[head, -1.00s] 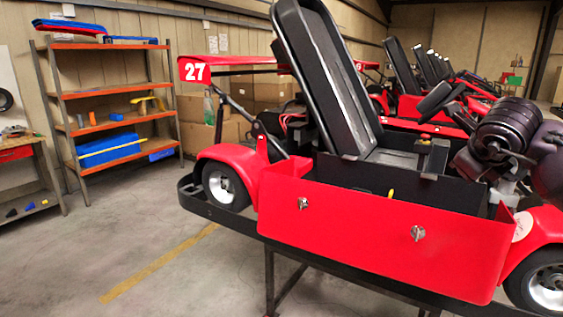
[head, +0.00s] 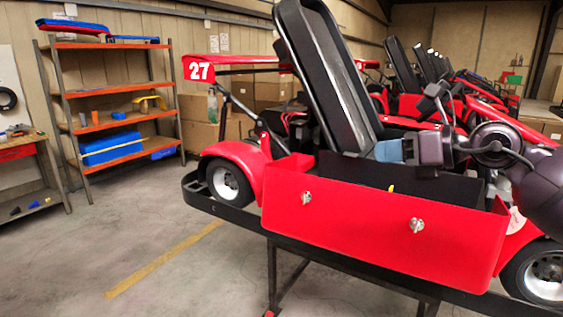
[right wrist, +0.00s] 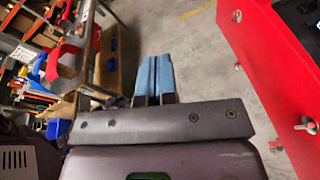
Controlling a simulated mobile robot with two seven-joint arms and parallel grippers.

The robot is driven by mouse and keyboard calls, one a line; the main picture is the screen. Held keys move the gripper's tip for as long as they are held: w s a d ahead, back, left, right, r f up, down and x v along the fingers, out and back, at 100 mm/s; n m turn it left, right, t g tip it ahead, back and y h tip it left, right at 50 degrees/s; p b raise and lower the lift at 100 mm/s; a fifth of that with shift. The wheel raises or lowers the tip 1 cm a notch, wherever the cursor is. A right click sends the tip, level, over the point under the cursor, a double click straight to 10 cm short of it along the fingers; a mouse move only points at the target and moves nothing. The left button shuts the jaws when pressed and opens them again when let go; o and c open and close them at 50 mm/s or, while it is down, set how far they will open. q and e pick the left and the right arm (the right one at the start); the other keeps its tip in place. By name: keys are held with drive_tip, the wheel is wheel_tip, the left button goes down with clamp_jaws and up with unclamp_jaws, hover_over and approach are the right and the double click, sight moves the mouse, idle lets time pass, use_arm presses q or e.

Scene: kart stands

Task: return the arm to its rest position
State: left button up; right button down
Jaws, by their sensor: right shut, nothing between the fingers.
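My right arm comes in from the right edge in the head view. Its gripper (head: 388,151) has blue fingertips that point left, in front of the black seat of the red kart (head: 380,225). In the right wrist view the two blue fingers (right wrist: 153,77) lie side by side, shut, with nothing held. My left gripper and left arm are not in view.
The red kart stands raised on a dark stand (head: 350,270). In the right wrist view its red side panel (right wrist: 265,65) is close at the right. A shelf rack (head: 112,94) and a workbench (head: 22,150) stand at the left. Bare floor (head: 130,230) lies between.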

drive_tip(key=s+d+f+m+t+h, duration=0.1)
drive_tip(key=d+f+m+t+h, duration=0.15)
drive_tip(key=f+m, duration=0.75)
drive_tip(key=s+d+f+m+t+h, duration=0.1)
drive_tip(key=d+f+m+t+h, duration=0.2)
drive_tip(key=f+m, duration=0.65)
drive_tip(key=s+d+f+m+t+h, duration=0.1)
drive_tip(key=f+m+t+h, duration=0.35)
drive_tip(key=m, duration=0.85)
drive_tip(key=s+d+f+m+g+h, duration=0.2)
drive_tip(key=s+f+m+g, duration=0.4)
drive_tip(key=s+f, duration=1.9)
wheel_tip(320, 180, down, 3)
drive_tip(key=m, duration=0.4)
drive_tip(key=shift+g+h, duration=0.3)
drive_tip(key=shift+g, duration=0.1)
drive_tip(key=shift+m, duration=0.25)
